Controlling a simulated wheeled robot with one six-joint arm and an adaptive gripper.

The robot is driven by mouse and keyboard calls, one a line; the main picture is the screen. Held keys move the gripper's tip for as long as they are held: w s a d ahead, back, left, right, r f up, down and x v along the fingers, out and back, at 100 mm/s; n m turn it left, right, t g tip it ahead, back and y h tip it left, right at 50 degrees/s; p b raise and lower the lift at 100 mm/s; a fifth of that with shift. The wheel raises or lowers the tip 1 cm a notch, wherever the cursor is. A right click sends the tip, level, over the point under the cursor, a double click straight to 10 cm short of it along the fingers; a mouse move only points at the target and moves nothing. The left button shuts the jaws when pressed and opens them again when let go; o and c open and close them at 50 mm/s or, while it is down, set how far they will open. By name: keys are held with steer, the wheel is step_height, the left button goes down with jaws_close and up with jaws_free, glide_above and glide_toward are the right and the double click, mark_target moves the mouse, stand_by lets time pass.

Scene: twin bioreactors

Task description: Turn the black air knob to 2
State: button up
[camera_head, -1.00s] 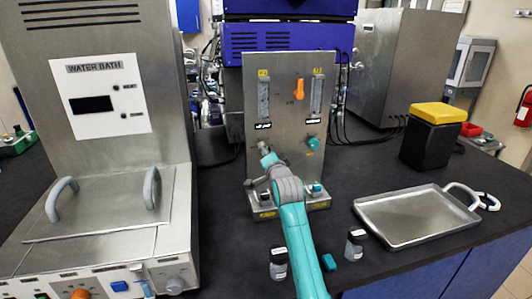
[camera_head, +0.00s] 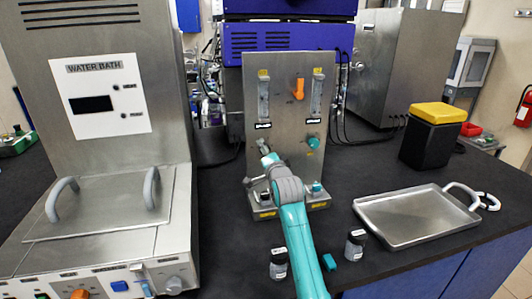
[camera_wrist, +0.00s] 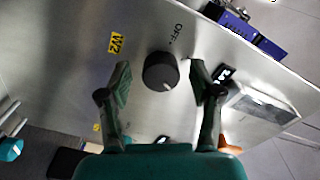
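A round black knob (camera_wrist: 160,72) sits on the metal panel in the middle of the wrist view. A small pale mark shows on its lower right edge. The word OFF is printed on the panel above and right of it. My gripper (camera_wrist: 162,82) is open, with one finger on each side of the knob and a visible gap on both sides. In the head view my gripper (camera_head: 262,150) is at the lower left of the upright panel (camera_head: 288,120), and I cannot make out the black knob there.
The panel also carries an orange knob (camera_head: 299,89) and a teal knob (camera_head: 313,142). A yellow label (camera_wrist: 116,42) is beside the black knob. Two small bottles (camera_head: 279,263) (camera_head: 355,245) stand in front. A metal tray (camera_head: 412,215) lies right; the water bath (camera_head: 100,215) stands left.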

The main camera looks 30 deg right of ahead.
steer(key=v, duration=1.2)
stand_by(0.5)
